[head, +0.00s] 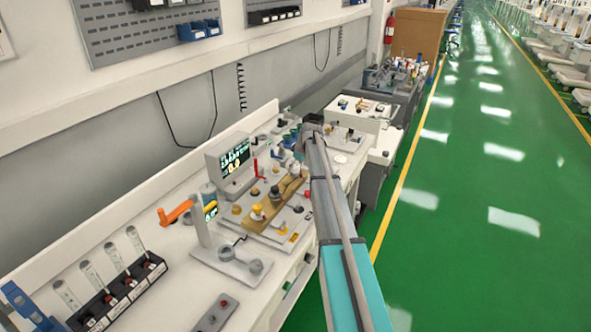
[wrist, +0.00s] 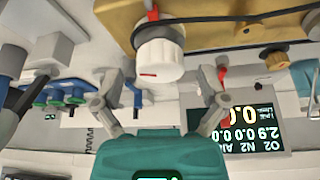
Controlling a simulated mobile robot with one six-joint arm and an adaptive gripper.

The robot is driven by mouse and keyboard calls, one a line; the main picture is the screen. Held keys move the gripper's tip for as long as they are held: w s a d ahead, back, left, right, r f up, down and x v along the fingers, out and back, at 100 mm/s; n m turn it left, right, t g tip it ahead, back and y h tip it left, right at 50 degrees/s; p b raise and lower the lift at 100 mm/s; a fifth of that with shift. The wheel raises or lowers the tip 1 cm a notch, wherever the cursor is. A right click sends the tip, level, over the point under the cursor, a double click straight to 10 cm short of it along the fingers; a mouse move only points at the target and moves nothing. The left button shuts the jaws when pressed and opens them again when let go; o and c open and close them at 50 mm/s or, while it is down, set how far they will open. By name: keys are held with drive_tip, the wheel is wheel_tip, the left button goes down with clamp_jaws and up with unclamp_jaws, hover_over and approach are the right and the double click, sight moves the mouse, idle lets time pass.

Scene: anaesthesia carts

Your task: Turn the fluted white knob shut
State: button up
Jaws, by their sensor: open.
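The fluted white knob (wrist: 160,58) sits on a tan-gold block (wrist: 215,22) in the upper middle of the wrist view. It has a red mark on its front face, and another red piece shows at its base. My gripper (wrist: 172,84) is open, with its two fingers spread to either side below the knob in the picture. No finger visibly grips the knob, and I cannot tell whether one touches it. In the head view my gripper (head: 310,132) is over the far part of the bench, and I cannot pick out the white knob there.
A display screen (wrist: 245,128) stands close to the right finger in the wrist view; it also shows in the head view (head: 235,158). Blue-green fittings (wrist: 65,94) are at left. The bench (head: 160,255) is crowded with instruments and vials (head: 100,275). The green floor (head: 480,200) at right is clear.

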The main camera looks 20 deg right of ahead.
drive_tip(key=shift+f, duration=0.1)
drive_tip(key=c, duration=1.1)
drive_tip(key=shift+c, duration=0.2)
drive_tip(key=shift+m, duration=0.4)
drive_tip(key=m+h, duration=0.1)
drive_tip(key=m, duration=0.1)
drive_tip(key=m+h, duration=0.1)
drive_tip(key=m, duration=0.2)
drive_tip(key=shift+a+m+t, duration=0.1)
drive_tip(key=shift+m+t, duration=0.2)
drive_tip(key=m+h, duration=0.2)
drive_tip(key=m, duration=0.2)
drive_tip(key=shift+m+g+h, duration=0.6)
drive_tip(key=shift+m, duration=1.3)
